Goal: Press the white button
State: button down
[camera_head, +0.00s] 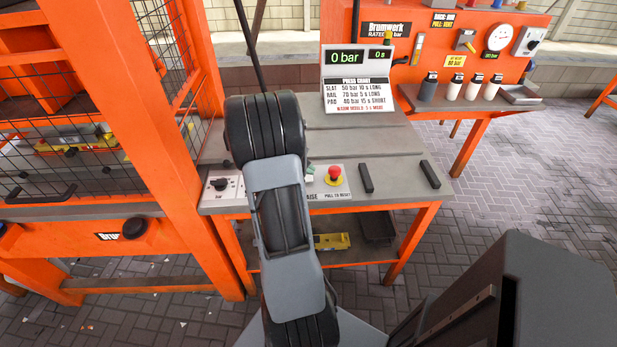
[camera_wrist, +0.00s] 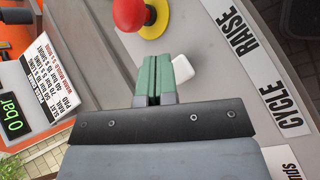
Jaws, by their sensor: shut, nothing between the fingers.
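The white button (camera_wrist: 183,69) is a pale block on the grey control panel, in the middle of the wrist view. My gripper (camera_wrist: 158,62) has green fingertips that are shut together with nothing between them. In that view the fingertips lie just left of the white button and overlap its edge. I cannot tell whether they touch it or hover above it. In the head view my own arm covers most of this spot, and only a bit of green and white shows beside the arm.
A red mushroom button (camera_wrist: 130,14) on a yellow base stands close to the fingertips; it also shows in the head view (camera_head: 333,174). A CYCLE label (camera_wrist: 286,105) and a RAISE label (camera_wrist: 242,35) run along the panel. A display (camera_head: 358,58) reads 0 bar. Two black handles (camera_head: 366,178) lie farther right.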

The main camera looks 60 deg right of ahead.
aim_at(308, 179)
jog(key=shift+f, duration=0.1)
dwell(0.7)
jog(key=shift+f+b, duration=0.35)
jog(key=shift+b, duration=0.05)
jog(key=shift+f+b, duration=0.35)
jog(key=shift+f, duration=0.1)
dwell(0.7)
jog(key=shift+r, duration=0.2)
jog(key=shift+r+p, duration=0.7)
jog(key=shift+r, duration=0.05)
jog(key=shift+r+p, duration=1.95)
jog(key=shift+r, duration=0.6)
jog(key=shift+f, duration=0.1)
